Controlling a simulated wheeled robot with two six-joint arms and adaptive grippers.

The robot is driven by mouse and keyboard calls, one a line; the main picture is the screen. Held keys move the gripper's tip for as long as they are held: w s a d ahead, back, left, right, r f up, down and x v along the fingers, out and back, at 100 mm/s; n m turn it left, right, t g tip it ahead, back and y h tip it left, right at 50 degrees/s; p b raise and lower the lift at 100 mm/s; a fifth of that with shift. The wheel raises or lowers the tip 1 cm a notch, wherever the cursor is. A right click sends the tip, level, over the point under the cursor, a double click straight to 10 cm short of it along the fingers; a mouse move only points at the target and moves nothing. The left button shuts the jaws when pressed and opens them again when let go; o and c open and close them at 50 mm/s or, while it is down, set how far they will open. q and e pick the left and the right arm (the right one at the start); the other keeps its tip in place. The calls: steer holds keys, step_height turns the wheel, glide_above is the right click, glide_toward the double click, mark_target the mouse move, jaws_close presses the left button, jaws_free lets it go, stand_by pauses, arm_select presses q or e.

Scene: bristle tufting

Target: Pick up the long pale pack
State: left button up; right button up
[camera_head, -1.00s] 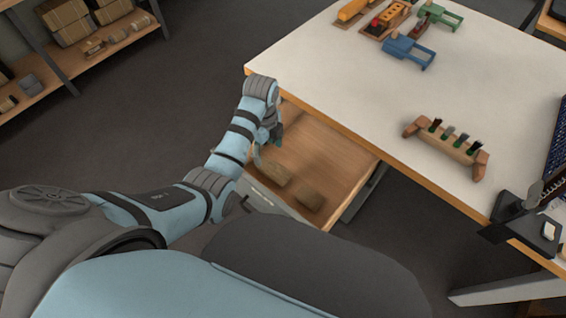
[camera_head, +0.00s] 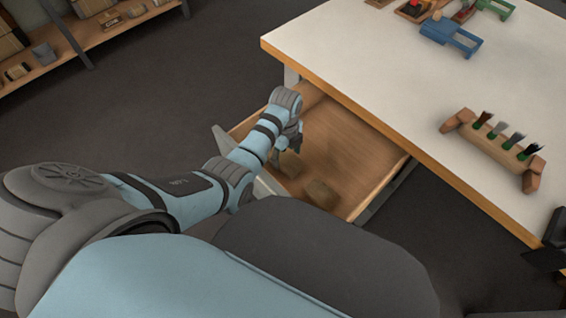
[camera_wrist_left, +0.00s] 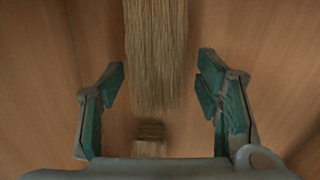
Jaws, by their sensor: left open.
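The long pale pack (camera_wrist_left: 155,55) is a bundle of straw-coloured bristles inside the open wooden drawer. In the left wrist view it runs down from the top edge and its lower end lies between my two fingers, with a gap on each side. In the head view the long pack (camera_head: 288,163) is partly hidden by my wrist and fingers. My left gripper (camera_wrist_left: 160,72) is open and empty above it; it also shows in the head view (camera_head: 284,150). My right gripper is not in view.
The white table (camera_head: 400,80) overhangs the drawer's back. A brush holder (camera_head: 492,147) and blue tool (camera_head: 450,36) stand on it.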

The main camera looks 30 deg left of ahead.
mark_target(284, 159)
arm_select(q)
step_height(284, 159, down, 4)
steer(key=shift+s+r+b, duration=0.15)
steer(key=shift+b, duration=0.7)
steer(key=shift+a, duration=0.1)
steer(key=shift+r, duration=0.1)
steer(key=c, duration=1.3)
